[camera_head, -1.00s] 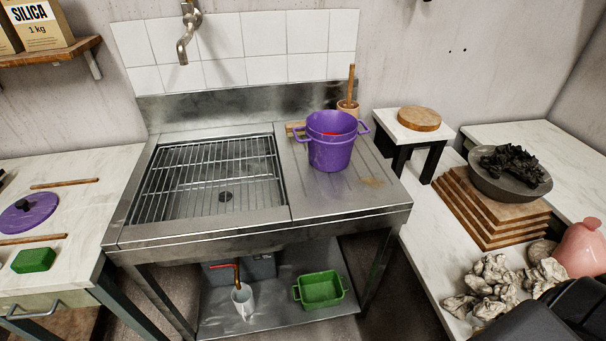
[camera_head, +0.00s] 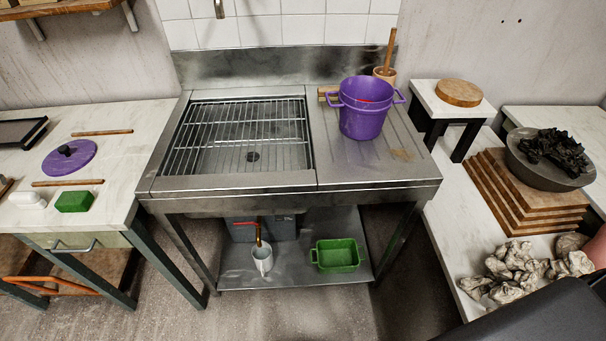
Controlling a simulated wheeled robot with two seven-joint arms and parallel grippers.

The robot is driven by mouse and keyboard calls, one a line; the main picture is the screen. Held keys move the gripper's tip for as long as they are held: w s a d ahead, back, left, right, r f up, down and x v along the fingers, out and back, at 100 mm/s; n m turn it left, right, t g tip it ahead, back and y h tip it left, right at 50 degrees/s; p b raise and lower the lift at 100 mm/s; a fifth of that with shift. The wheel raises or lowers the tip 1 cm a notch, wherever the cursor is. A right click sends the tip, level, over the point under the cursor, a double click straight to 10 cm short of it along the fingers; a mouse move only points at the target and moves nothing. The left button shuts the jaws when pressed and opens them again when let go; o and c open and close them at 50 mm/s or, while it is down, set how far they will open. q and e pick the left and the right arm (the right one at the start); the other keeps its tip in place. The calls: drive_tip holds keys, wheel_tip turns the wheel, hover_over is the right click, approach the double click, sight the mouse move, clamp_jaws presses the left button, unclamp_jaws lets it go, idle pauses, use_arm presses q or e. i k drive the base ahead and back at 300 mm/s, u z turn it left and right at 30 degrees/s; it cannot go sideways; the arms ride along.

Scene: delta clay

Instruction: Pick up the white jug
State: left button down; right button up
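The white jug (camera_head: 262,260) stands on the low metal shelf (camera_head: 290,273) under the sink. A copper-coloured pipe (camera_head: 258,238) comes down just above it, and its lower end overlaps the jug's mouth in the picture. I cannot tell if they touch. Neither of my grippers shows. A dark part at the bottom right looks like my own arm, without its fingers.
A green tub (camera_head: 337,256) stands right of the jug, and a grey box (camera_head: 263,229) is behind it. The steel sink's front edge (camera_head: 290,199) and legs frame the shelf. Side tables flank the sink. The floor (camera_head: 270,318) in front is clear.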

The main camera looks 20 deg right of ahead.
sight(263, 256)
drive_tip(key=z, duration=0.05)
drive_tip(key=k, duration=0.5)
drive_tip(key=u, duration=1.2)
drive_tip(key=i, duration=0.65)
drive_tip(key=z, duration=1.1)
